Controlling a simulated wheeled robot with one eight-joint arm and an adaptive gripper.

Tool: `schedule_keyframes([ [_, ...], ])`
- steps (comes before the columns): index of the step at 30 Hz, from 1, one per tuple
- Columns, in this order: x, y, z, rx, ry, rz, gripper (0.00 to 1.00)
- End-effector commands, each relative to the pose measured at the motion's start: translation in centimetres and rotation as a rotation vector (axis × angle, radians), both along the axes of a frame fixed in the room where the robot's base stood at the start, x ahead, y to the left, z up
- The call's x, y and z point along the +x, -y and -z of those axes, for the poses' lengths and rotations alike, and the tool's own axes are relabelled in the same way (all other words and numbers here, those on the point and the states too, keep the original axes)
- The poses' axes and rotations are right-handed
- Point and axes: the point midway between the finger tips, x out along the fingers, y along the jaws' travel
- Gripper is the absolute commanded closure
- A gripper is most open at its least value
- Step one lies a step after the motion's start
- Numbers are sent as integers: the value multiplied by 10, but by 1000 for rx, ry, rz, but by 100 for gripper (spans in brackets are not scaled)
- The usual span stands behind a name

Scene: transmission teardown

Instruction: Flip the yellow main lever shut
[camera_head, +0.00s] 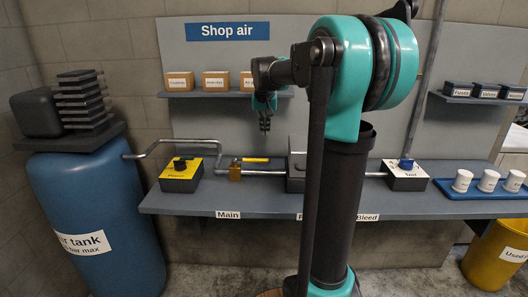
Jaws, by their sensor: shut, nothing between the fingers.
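The yellow main lever (253,160) is a short bar on a brass valve body (235,173), set in the grey pipe above the bench label reading Main. The lever lies roughly level, pointing right, about in line with the pipe. My gripper (265,128) hangs pointing down above the lever and slightly to its right, apart from it. Its fingers are together and hold nothing. My arm covers the middle of the bench to the right of the lever.
A white-topped box (405,176) and a blue tray (480,194) with white cups are at the right. The blue air tank (95,215) stands left; a shelf (226,94) with small boxes hangs above.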

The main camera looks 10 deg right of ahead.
Motion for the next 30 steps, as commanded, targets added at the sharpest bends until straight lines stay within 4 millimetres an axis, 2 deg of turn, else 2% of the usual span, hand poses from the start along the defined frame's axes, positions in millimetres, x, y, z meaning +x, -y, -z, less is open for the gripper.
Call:
schedule_keyframes([
  [6, 0, 0, 1, 0, 0, 0, 100],
  [10, 4, 1, 10, 0, 0, 0, 100],
  [26, 34, 9, 94, 0, 0, 0, 100],
  [30, 15, 4, 98, 0, 0, -1, 100],
])
